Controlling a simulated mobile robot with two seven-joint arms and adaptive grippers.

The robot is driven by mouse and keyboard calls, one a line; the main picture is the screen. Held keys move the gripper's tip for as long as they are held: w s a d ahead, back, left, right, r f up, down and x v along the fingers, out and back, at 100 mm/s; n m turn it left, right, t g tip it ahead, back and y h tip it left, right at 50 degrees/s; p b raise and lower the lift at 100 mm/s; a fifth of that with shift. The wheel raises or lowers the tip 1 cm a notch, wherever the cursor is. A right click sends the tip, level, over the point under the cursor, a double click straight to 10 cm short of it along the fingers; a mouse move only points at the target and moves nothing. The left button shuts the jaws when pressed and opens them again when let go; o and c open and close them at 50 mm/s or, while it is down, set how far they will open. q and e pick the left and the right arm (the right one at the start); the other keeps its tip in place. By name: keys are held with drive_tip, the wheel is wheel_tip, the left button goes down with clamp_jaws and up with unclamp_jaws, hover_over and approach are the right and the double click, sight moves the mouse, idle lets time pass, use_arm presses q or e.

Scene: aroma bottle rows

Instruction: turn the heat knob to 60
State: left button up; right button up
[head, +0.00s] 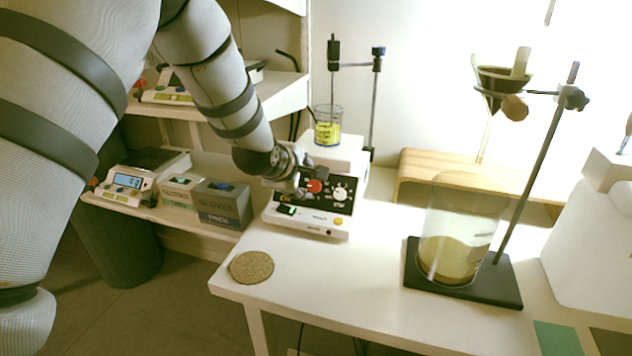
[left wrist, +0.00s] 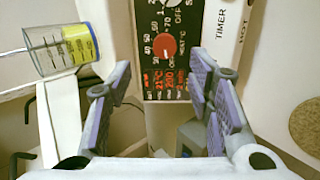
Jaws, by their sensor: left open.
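The heat knob is probably the red knob (head: 314,186) on the black front panel of the white hot plate (head: 290,217). In the left wrist view the red knob (left wrist: 165,45) sits inside a ring of numbers, above a lit red display. Its exact setting is too small to read. A white knob (head: 340,193) sits to its right in the head view. My left gripper (head: 300,188) is open in front of the panel. In the left wrist view its two fingers (left wrist: 160,85) stand apart, on either side of the panel, with nothing between them. My right gripper is out of view.
A beaker of yellow liquid (head: 327,130) stands on the hot plate. A cork mat (head: 251,267) lies at the table's front left corner. A glass vessel (head: 450,262) on a black stand base (head: 462,292) is at right. The table between is clear.

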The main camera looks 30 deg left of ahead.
sight(313, 185)
use_arm(q)
drive_tip(key=x, duration=0.4)
drive_tip(key=f+b+x, duration=0.1)
drive_tip(key=x, duration=0.2)
drive_tip(key=shift+s+f, duration=0.1)
drive_tip(key=shift+s, duration=0.2)
drive_tip(key=shift+w+f, duration=0.15)
drive_tip(key=shift+w, duration=0.45)
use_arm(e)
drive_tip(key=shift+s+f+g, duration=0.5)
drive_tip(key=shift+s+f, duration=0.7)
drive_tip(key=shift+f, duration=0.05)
use_arm(q)
clamp_jaws()
